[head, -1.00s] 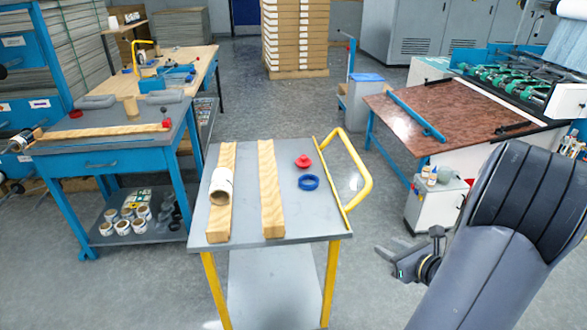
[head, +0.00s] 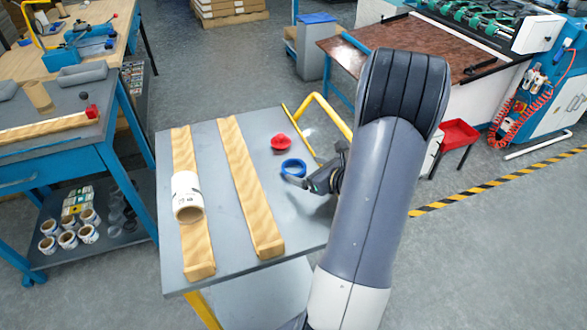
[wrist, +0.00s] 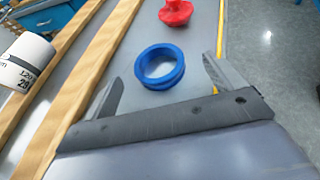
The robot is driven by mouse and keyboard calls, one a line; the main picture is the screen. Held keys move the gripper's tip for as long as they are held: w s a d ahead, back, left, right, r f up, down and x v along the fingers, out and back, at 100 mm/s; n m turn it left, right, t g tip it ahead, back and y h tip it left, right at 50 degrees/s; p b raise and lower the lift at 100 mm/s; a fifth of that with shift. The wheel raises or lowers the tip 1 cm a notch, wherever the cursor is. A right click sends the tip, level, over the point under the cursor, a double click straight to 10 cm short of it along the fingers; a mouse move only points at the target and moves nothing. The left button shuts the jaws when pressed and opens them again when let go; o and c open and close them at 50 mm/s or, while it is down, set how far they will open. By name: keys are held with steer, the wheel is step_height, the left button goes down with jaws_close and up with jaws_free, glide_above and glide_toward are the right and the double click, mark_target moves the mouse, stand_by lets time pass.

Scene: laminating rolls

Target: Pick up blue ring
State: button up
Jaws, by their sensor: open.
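The blue ring (head: 293,168) lies flat on the grey top of the cart (head: 225,277), near its right side. In the wrist view the blue ring (wrist: 160,67) sits just beyond and between my two fingertips, with its hole facing up. My gripper (head: 312,180) is over the cart at the ring's lower right in the head view. It is open and empty, and its fingers (wrist: 161,75) stand apart on either side of the ring in the wrist view. In the head view my arm hides part of the cart's right side.
A red knobbed piece (head: 281,143) sits just behind the ring. Two wooden strips (head: 250,190) lie left of it, and a white roll (head: 187,197) rests on the left one. A yellow handle (head: 330,112) rises at the cart's far right edge.

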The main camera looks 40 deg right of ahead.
mark_target(287, 165)
steer(key=x, duration=0.4)
steer(key=shift+w+a+f, duration=0.15)
steer(key=shift+a+f, duration=0.1)
steer(key=shift+f, duration=0.05)
steer(key=shift+c, duration=0.2)
steer(key=c, duration=1.1)
